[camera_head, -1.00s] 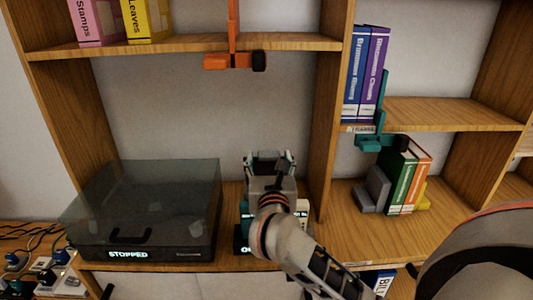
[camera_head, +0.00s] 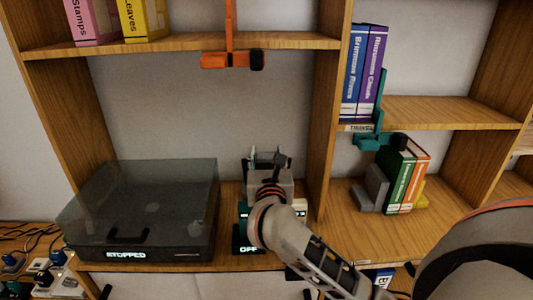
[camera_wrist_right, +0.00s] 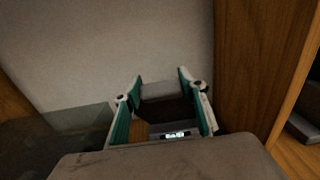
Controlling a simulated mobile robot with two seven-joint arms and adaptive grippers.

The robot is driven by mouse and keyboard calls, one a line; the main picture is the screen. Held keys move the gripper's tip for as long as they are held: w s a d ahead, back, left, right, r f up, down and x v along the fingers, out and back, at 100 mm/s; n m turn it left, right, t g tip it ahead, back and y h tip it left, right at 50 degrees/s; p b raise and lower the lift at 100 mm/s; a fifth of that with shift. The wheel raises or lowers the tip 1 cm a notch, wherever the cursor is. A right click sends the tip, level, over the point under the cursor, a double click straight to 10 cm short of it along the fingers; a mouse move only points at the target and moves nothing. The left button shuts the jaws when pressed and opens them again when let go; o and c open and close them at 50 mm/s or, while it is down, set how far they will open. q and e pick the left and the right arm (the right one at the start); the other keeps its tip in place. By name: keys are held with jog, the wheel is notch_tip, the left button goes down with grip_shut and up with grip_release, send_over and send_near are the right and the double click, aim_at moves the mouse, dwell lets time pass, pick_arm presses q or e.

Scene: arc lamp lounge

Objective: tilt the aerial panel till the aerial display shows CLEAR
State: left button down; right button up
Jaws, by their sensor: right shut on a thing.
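My right gripper (camera_head: 267,158) reaches into the middle shelf bay, its wrist and forearm coming from the lower right. In the right wrist view the right gripper (camera_wrist_right: 159,84) has its teal-padded fingers on either side of a grey panel (camera_wrist_right: 160,92), which I take for the aerial panel, and is shut on it. A small lit display (camera_wrist_right: 176,135) shows below the panel; its text is too small to read. In the head view a lit edge of a display (camera_head: 300,211) shows right of my wrist, mostly hidden. A sign reading OFF (camera_head: 249,250) stands in front. My left gripper is not in view.
A turntable with a dark clear lid (camera_head: 140,205), reading STOPPED, stands close on the left. A wooden upright (camera_head: 326,130) bounds the bay on the right. An orange bracket (camera_head: 230,60) hangs above. Books (camera_head: 400,180) stand in the right bay.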

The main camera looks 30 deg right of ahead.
jog(key=shift+s+a+f, duration=0.4)
jog(key=shift+s+f, duration=0.15)
jog(key=shift+f, duration=0.1)
jog(key=shift+s+a, duration=0.1)
jog(key=shift+s, duration=0.15)
jog(key=o, duration=1.6)
jog(key=shift+w, duration=0.1)
jog(key=shift+r, duration=0.1)
jog(key=v, duration=1.2)
jog(key=shift+d, duration=0.2)
